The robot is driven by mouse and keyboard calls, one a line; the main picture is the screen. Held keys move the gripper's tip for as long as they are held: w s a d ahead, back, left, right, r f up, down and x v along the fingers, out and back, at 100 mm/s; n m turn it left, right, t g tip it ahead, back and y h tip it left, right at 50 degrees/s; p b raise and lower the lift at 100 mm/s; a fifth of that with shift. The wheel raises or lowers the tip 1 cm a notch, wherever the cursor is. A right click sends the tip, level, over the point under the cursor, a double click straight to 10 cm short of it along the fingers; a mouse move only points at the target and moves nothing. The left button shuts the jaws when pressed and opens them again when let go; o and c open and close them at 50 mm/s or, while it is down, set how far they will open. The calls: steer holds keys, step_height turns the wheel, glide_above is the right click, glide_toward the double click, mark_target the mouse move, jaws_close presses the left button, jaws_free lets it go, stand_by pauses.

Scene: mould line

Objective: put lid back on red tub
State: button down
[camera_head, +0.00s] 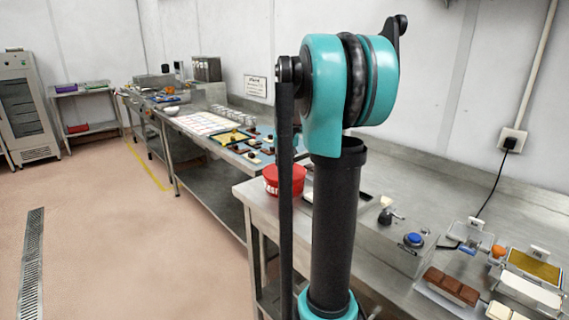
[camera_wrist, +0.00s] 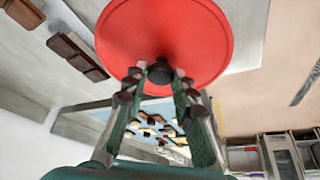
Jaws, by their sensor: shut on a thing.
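The round red lid (camera_wrist: 165,28) fills the top middle of the wrist view, with its dark knob (camera_wrist: 160,71) toward me. My gripper (camera_wrist: 160,78) is shut on that knob, one finger on each side. In the head view the red tub (camera_head: 271,187), with white lettering, stands near the front left corner of the near steel table. My arm hides part of the tub, and my gripper is hidden there. The tub cannot be made out in the wrist view. I cannot tell the gap between lid and tub.
On the near steel table (camera_head: 400,190) are a control box with a blue button (camera_head: 413,240), brown chocolate blocks (camera_head: 452,286) and trays at the right. The table behind holds a printed white sheet (camera_head: 208,122) and a board of small pieces (camera_head: 230,138). Floor at left is clear.

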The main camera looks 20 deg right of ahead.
stand_by(0.3)
steer(key=c, duration=0.7)
jaws_free()
steer(key=shift+r, duration=0.1)
steer(key=shift+r, duration=3.4)
steer(key=shift+c, duration=0.2)
jaws_close()
steer(key=shift+f, duration=0.15)
